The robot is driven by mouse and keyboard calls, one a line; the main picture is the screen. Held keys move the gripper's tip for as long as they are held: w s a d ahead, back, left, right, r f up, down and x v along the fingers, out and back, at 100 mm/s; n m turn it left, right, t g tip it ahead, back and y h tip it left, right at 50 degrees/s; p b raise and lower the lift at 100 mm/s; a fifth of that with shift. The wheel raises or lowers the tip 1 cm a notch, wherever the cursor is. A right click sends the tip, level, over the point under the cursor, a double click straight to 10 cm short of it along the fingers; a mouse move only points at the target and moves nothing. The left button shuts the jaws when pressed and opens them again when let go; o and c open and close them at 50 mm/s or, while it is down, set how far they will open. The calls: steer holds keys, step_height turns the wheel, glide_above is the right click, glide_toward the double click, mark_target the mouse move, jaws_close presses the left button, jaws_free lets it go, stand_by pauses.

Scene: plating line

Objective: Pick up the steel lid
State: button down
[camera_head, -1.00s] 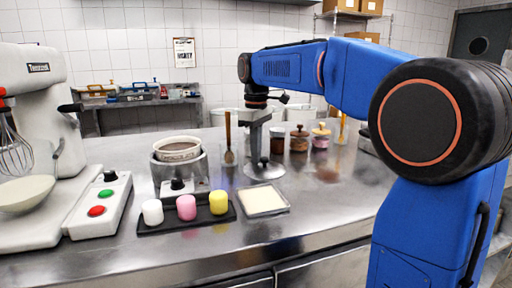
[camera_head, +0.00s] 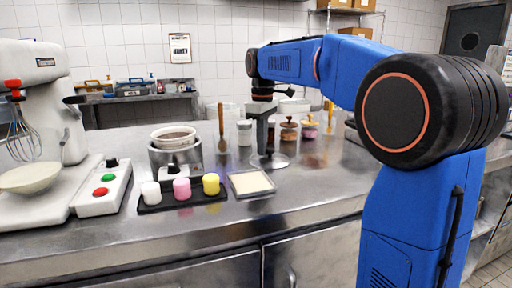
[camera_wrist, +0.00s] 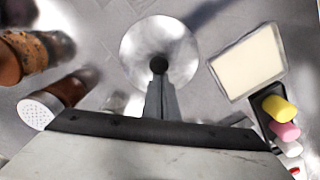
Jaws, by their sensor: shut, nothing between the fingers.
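The steel lid is a round shiny disc with a small dark knob at its centre. It shows in the wrist view (camera_wrist: 183,47) and in the head view (camera_head: 281,162), behind the tray of pale stuff. My gripper (camera_head: 265,151) points straight down over the lid. In the wrist view my gripper (camera_wrist: 160,80) has its fingers together, with the tips right at the knob. The fingers are shut with nothing between them. The exact contact between tips and knob is hidden, and I cannot tell whether the lid rests flat on the counter.
The pale tray (camera_head: 251,183) and a black tray (camera_head: 150,208) with white, pink and yellow pieces lie in front. A pot (camera_head: 175,150), a wooden spoon (camera_head: 222,130) and several jars (camera_head: 289,130) stand close by. A mixer (camera_head: 40,100) is at left. The front counter strip is clear.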

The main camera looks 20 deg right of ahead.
steer(key=s+d, duration=2.5)
